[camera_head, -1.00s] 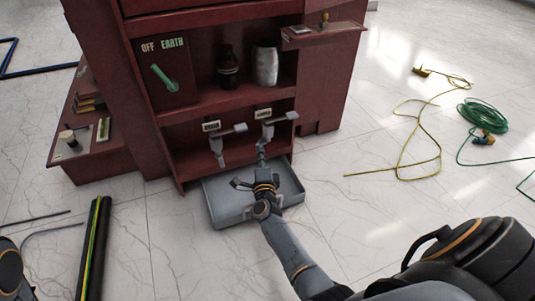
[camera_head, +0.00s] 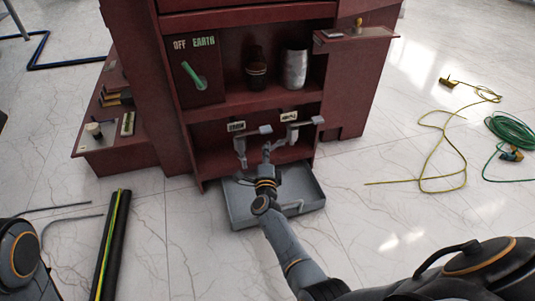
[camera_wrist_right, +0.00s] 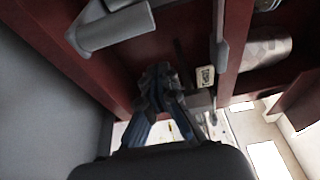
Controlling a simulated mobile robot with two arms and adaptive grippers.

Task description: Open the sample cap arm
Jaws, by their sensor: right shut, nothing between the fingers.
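Two grey tap-like fittings with lever arms hang under the lower shelf of the dark red cabinet. The right one (camera_head: 305,123) has a small label, as does the left one (camera_head: 240,146); the lettering is too small to read surely. My right gripper (camera_head: 266,151) is shut and empty, its fingers pointing up between the two fittings. In the wrist view its closed fingers (camera_wrist_right: 160,82) are near a label plate (camera_wrist_right: 205,76) and a grey fitting part. Whether they touch it I cannot tell. My left gripper is out of view.
A grey tray (camera_head: 240,207) lies on the floor below the fittings, under my right forearm. The shelf (camera_head: 215,110) above holds a dark bottle (camera_head: 256,70) and a metal jar (camera_head: 295,68). A green handle (camera_head: 193,75) is at left. Cables lie on the right floor.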

